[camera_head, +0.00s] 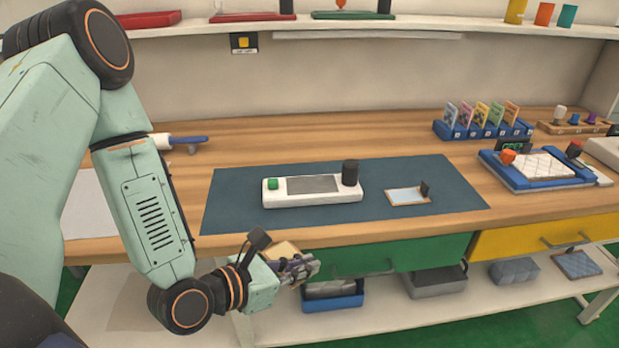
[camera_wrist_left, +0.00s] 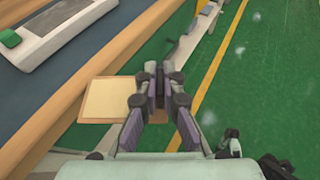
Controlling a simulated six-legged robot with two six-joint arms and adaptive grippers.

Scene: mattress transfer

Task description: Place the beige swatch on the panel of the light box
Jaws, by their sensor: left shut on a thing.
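The beige swatch (camera_head: 283,249) is a flat square held in my left gripper (camera_head: 312,267), in front of the table's front edge. In the left wrist view the swatch (camera_wrist_left: 110,98) sticks out to the left of the nearly closed fingers (camera_wrist_left: 160,78); its right part is hidden by them. The light box (camera_head: 335,196) is a white box on the blue-grey mat, with a grey panel (camera_head: 312,184), a green button and a black knob. The panel is bare. The light box (camera_wrist_left: 50,40) also shows at upper left in the wrist view. My right gripper is out of view.
A small framed tile (camera_head: 405,197) lies on the mat (camera_head: 440,173) right of the light box. A blue rack of coloured cards (camera_head: 482,125) and a blue device (camera_head: 540,168) stand further right. Green (camera_head: 400,256) and yellow drawers lie under the tabletop.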

